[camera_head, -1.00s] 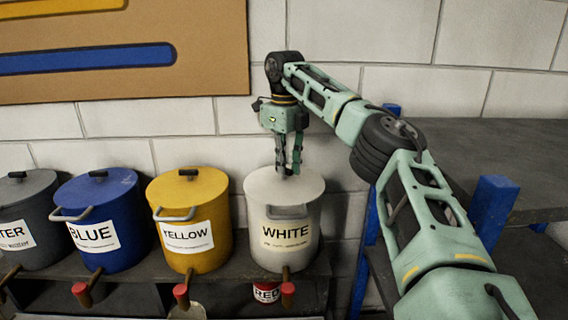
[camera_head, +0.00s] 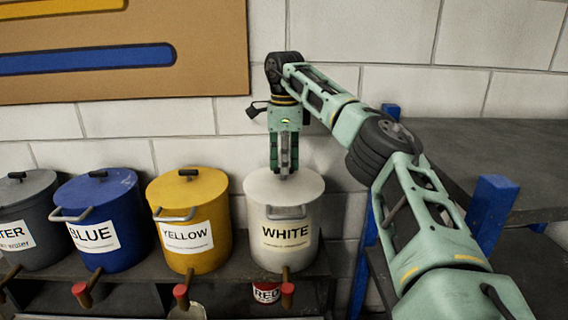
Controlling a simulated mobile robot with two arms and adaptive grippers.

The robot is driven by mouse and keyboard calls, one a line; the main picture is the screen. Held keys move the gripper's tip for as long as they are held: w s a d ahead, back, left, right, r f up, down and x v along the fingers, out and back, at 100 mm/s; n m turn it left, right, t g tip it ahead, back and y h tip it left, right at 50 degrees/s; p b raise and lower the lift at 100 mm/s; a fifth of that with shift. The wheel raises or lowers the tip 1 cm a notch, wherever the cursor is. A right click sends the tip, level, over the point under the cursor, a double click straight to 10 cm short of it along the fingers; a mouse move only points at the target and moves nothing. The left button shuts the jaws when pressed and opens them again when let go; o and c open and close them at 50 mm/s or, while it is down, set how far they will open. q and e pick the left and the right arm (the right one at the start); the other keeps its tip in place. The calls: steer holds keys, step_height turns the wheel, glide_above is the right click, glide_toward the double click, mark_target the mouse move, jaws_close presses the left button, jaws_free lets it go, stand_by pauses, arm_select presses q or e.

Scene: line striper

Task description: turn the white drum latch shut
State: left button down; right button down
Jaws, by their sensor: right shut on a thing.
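The white drum (camera_head: 285,240) stands on the shelf, marked with a "WHITE" label. My right gripper (camera_head: 284,172) points straight down at the middle of the drum's pale lid (camera_head: 262,188). Its fingers are close together, shut on the latch at the lid's top. The latch itself is hidden by the fingers, so its angle cannot be told. My left gripper is not in view.
The yellow drum (camera_head: 208,255), blue drum (camera_head: 121,252) and grey drum (camera_head: 38,207) stand to the left, with dark latches on their lids. Red-tipped taps stick out below. A small red can (camera_head: 266,292) sits beneath. A blue-posted dark shelf (camera_head: 440,150) is at right.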

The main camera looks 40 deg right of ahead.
steer(key=shift+r, duration=0.2)
stand_by(0.3)
steer(key=c, duration=2.2)
jaws_free()
steer(key=o, duration=0.4)
steer(key=shift+d+f, duration=0.1)
steer(key=shift+d, duration=0.05)
steer(key=shift+r, duration=3.75)
steer(key=shift+s, duration=0.1)
steer(key=shift+f, duration=0.1)
